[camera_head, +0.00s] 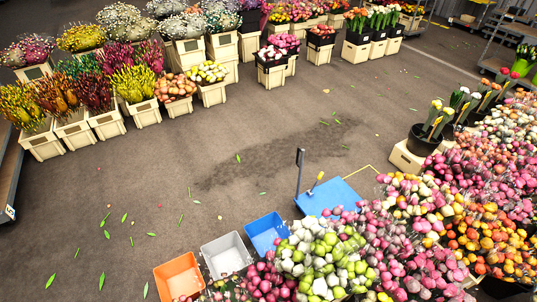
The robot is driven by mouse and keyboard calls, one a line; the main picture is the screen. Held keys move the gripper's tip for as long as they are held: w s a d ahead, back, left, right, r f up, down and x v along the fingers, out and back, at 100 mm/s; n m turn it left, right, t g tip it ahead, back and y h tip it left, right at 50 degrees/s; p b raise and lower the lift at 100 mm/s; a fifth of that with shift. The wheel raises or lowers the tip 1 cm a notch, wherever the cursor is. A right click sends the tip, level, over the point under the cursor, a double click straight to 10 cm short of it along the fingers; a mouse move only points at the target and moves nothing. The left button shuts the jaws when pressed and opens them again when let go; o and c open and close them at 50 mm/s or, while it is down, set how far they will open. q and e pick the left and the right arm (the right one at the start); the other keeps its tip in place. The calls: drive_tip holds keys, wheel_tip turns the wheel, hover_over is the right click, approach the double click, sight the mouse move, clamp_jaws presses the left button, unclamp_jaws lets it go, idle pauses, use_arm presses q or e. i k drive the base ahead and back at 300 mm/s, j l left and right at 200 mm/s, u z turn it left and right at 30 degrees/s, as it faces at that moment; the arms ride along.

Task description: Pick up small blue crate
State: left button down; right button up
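A small blue crate (259,225) stands on the floor at the lower middle of the head view. It looks open at the top and empty. It is beside a grey crate on its left, and tulip bunches cover part of its lower right side. Neither of my grippers shows in the head view.
A grey crate (206,250) and an orange crate (160,276) stand in a row to the left. A flat blue platform (345,195) with a dark post lies behind right. Dense tulip bunches (325,262) fill the lower right. Open floor (150,190) with scattered leaves lies left.

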sight(263, 233)
drive_tip(key=i+j+u, duration=0.15)
drive_tip(key=i, duration=1)
drive_tip(key=i+j+u, duration=0.1)
drive_tip(key=i, duration=1)
